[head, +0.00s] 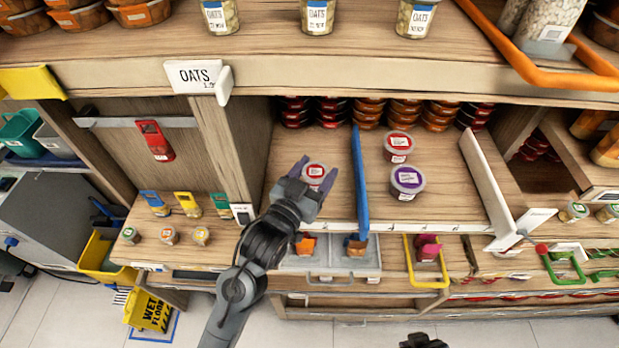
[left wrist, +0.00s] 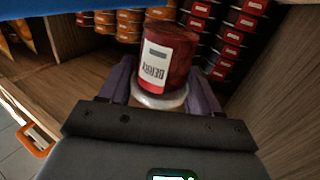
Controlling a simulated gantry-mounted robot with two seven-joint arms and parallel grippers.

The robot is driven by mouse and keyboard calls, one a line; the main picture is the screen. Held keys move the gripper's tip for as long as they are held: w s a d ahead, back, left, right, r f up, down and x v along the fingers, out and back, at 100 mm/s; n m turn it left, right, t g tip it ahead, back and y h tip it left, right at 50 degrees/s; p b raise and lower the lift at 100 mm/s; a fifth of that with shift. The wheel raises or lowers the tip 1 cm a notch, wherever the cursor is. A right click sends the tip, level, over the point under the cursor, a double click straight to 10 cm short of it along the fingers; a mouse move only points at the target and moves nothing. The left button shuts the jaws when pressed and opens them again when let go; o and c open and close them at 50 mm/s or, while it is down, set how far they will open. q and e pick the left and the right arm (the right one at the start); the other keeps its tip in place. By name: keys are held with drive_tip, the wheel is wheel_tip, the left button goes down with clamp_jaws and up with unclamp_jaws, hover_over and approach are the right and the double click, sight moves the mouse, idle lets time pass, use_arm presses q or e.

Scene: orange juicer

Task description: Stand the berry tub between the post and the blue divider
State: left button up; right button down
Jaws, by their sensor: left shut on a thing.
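My left gripper (head: 312,180) is shut on the berry tub (head: 314,172), a small red tub with a pale lid. In the left wrist view the berry tub (left wrist: 168,60) sits between the purple fingers (left wrist: 160,88), its BERRY label upside down. The wooden post (head: 222,140) is left of the tub, and the blue divider (head: 360,185) is right of it. The tub is in the gap between them, nearer the divider, apart from both in the head view. I cannot tell whether its base touches the shelf.
Right of the divider stand a red-lidded tub (head: 398,147) and a purple-lidded tub (head: 407,181), then a white divider (head: 487,185). Stacked tubs (head: 330,112) fill the back. The shelf (head: 285,150) around the held tub is clear. An upper shelf (head: 350,72) overhangs.

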sight(309, 182)
use_arm(q)
drive_tip(key=shift+w+a+f, duration=0.55)
drive_tip(key=shift+w+a, duration=0.05)
drive_tip(key=shift+w, duration=0.15)
wheel_tip(309, 182, down, 4)
drive_tip(key=shift+r+p, duration=0.25)
drive_tip(key=shift+p, duration=0.15)
drive_tip(key=shift+f, duration=0.3)
drive_tip(key=shift+f, duration=0.15)
drive_tip(key=o, duration=1.1)
drive_tip(key=shift+c, duration=0.2)
drive_tip(key=shift+r, duration=0.2)
drive_tip(key=b+v, duration=0.1)
drive_tip(key=v, duration=1.1)
drive_tip(key=shift+b, duration=0.35)
